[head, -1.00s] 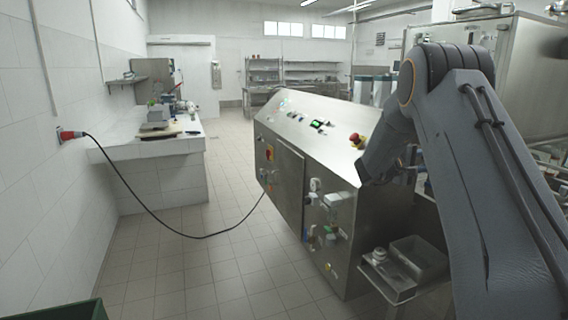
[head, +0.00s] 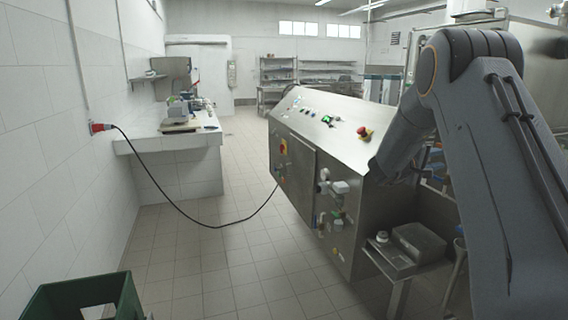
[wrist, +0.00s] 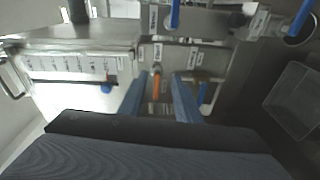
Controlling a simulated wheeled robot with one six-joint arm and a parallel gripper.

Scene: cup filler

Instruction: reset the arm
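My arm (head: 500,150) fills the right side of the head view, bent at a high elbow, with its forearm slanting down beside the steel machine (head: 325,135). My gripper's end is not clear in the head view. In the wrist view my gripper (wrist: 160,78) shows two blue-grey fingers set apart. No object shows held between them. An orange-handled part (wrist: 156,85) of the machine shows beyond the gap. I cannot tell how far it is from the fingertips.
A low steel stand (head: 398,262) is by the machine's near end. A black cable (head: 190,222) hangs from the red wall plug (head: 98,127) across the aisle to the machine. A green crate (head: 75,300) sits at lower left. The tiled floor (head: 225,270) between is mostly clear.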

